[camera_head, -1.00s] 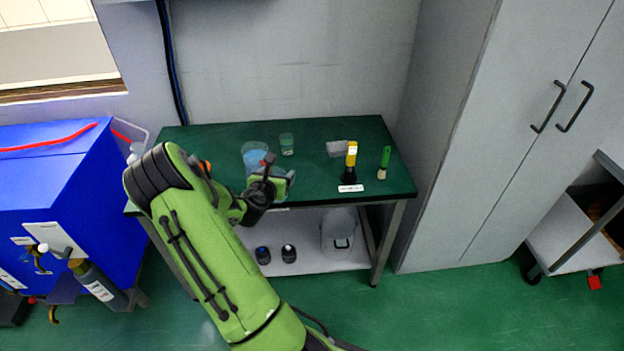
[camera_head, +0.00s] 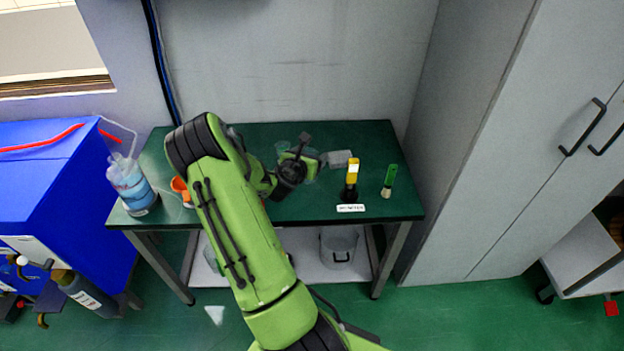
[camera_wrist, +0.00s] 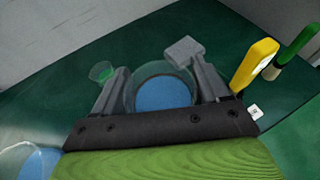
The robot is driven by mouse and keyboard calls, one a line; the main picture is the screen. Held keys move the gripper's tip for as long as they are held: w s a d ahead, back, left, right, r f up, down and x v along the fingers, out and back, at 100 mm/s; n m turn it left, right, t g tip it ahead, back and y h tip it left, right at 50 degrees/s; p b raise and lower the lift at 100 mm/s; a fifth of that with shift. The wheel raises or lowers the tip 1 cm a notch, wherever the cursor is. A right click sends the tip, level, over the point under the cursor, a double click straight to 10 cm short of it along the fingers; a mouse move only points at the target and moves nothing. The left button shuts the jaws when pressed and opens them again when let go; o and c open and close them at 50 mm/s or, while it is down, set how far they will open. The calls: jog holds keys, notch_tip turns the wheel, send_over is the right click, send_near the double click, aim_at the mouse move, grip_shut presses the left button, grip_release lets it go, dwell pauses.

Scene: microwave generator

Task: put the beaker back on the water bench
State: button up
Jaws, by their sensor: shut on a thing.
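The beaker (camera_wrist: 164,95), clear with a round blue patch inside, sits between the two fingers of my gripper (camera_wrist: 164,78) in the wrist view. My gripper is shut on it. In the head view my gripper (camera_head: 308,160) is over the middle of the green-topped bench (camera_head: 240,140), and only a faint bit of glass shows there. I cannot tell whether the beaker's base touches the bench top. My arm covers part of the bench.
A small greenish glass (camera_wrist: 101,71) stands left of the beaker. A vessel of blue liquid (camera_head: 133,187) stands at the left edge. The bench's back right is clear.

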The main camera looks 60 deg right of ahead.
notch_tip(320, 180, down, 9)
jog(key=b, duration=0.3)
jog(key=shift+a, duration=0.1)
jog(key=shift+f, duration=0.15)
jog(key=o, duration=1.3)
